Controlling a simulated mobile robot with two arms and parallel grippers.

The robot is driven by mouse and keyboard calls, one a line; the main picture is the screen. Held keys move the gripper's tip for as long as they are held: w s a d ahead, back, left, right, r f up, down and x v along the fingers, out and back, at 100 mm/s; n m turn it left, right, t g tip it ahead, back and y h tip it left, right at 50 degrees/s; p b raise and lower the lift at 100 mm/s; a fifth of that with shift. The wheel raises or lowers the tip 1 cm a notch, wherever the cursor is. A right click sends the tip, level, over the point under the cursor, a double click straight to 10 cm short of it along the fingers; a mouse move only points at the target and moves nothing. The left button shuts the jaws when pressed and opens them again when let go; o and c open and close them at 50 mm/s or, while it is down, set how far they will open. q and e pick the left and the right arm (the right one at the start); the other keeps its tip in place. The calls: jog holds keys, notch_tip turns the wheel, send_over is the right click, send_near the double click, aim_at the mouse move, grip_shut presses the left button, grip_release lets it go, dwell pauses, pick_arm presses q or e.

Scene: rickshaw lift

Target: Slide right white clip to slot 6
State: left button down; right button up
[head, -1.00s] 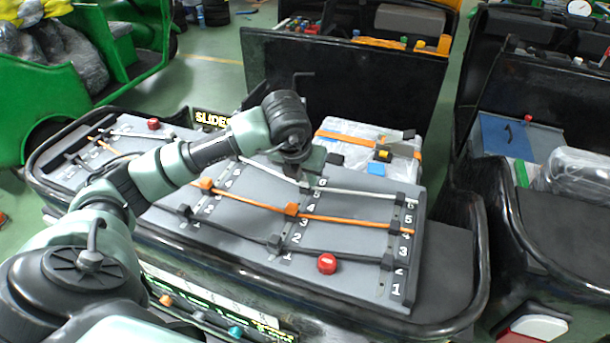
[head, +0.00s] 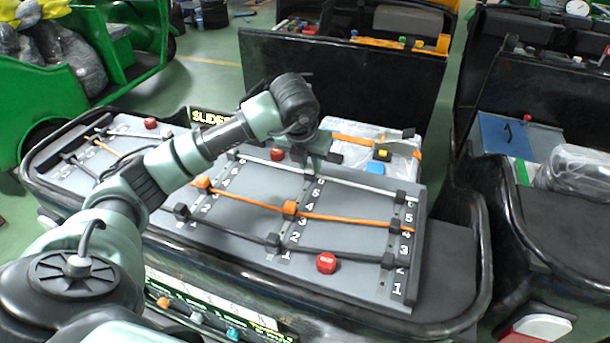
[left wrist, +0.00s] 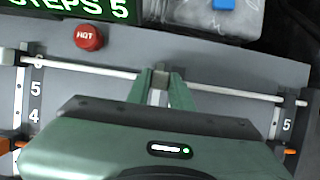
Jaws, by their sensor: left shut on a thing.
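The white line (left wrist: 102,70) runs across the far side of the grey numbered board (head: 230,215). My left gripper (left wrist: 160,90) is shut on this line's middle clip (left wrist: 158,97), a light piece between the green fingers. In the head view the left gripper (head: 312,160) is at the far end of the middle number column, near its 6; the fingers partly hide the clip. The white line's right clip (head: 400,196), dark, sits at the far end of the right column, partly over its 6. The right gripper is in neither view.
The orange line (head: 345,218) and black line (head: 335,252) cross the board nearer me. A red button (head: 277,154) lies left of the gripper, and another red button (head: 326,263) at the front. A wrapped box (head: 365,150) stands behind the board.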

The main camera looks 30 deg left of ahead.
pick_arm(q)
jog(key=shift+w+a, duration=0.15)
jog(key=shift+w, duration=0.15)
jog(key=shift+r, duration=0.2)
jog(key=c, duration=1.4)
grip_release()
jog(key=shift+o, duration=0.8)
jog(key=shift+f, duration=0.2)
jog(key=b+v, duration=0.2)
jog(key=v, duration=0.5)
jog(key=shift+r, duration=0.4)
jog(key=shift+s, duration=0.1)
